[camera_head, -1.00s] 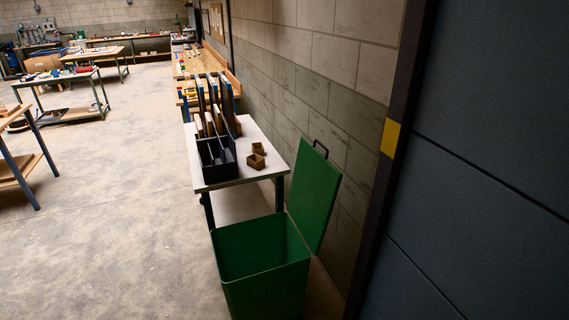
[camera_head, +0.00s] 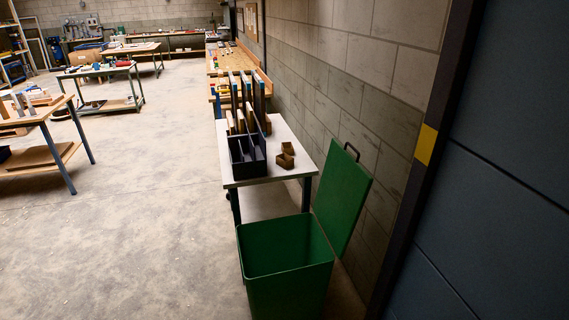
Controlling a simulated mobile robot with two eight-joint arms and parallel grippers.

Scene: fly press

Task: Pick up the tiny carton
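Two small brown open boxes sit on the white-topped table (camera_head: 236,176) ahead, close to its right edge. The nearer brown box (camera_head: 285,161) touches or almost touches the farther brown box (camera_head: 288,148). I cannot tell whether either is the tiny carton. Neither of my grippers shows in the head view.
A black divided rack (camera_head: 247,168) with upright boards stands left of the boxes. A block wall runs along the right. Clear floor (camera_head: 150,215) lies to the left.

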